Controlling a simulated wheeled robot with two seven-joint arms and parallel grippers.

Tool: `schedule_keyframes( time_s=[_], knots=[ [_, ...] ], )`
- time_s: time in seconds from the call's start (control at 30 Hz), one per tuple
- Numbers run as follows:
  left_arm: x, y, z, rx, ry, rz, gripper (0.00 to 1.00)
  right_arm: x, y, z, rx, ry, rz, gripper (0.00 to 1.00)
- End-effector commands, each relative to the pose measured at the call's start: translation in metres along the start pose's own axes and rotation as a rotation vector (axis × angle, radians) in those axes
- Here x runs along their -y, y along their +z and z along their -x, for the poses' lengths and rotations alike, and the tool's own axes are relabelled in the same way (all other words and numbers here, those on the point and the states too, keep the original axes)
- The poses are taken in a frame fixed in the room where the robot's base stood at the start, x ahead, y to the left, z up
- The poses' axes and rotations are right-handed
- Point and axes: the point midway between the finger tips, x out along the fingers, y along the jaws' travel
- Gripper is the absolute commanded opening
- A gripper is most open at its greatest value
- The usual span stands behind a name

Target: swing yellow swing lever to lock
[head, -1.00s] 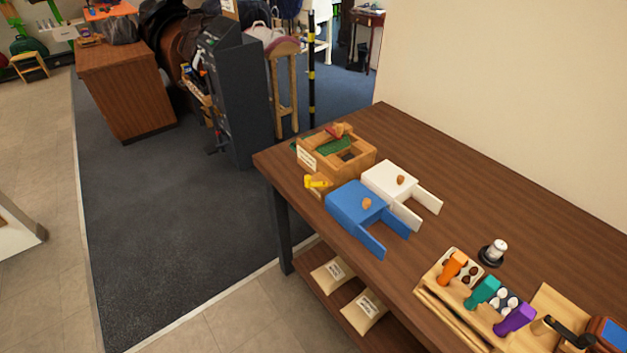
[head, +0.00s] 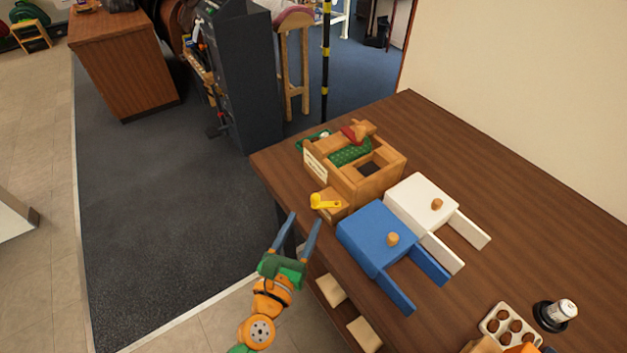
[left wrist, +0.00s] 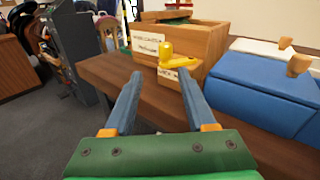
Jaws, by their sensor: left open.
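The yellow swing lever (head: 325,201) sits on a small wooden block (head: 331,213) at the table's left edge, against the front of a wooden box (head: 365,185). In the left wrist view the lever (left wrist: 176,60) has an upright knob and an arm reaching to the right, above a labelled face. My left gripper (head: 304,218) is open and empty, just off the table edge, in front of and left of the lever. In the left wrist view its two blue fingers (left wrist: 158,82) point toward the lever, apart from it. My right gripper is not in view.
A blue box (head: 375,235) and a white box (head: 422,202), each with a knob and projecting panels, stand right of the wooden box. A tray of brown round pieces (head: 510,326) and a small canister (head: 561,311) are nearer. The table's far right is clear.

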Motion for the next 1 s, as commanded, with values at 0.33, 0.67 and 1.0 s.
schedule_keyframes(
  time_s=[0.33, 0.67, 1.0],
  knots=[
    [0.004, 0.015, -0.056, 0.037, -0.008, -0.085, 0.56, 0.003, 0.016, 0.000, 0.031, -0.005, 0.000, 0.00],
    [0.004, 0.015, -0.072, 0.033, -0.007, -0.081, 0.56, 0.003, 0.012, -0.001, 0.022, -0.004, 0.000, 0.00],
    [0.004, 0.014, -0.072, 0.033, -0.007, -0.081, 0.00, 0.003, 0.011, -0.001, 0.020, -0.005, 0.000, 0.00]
  ],
)
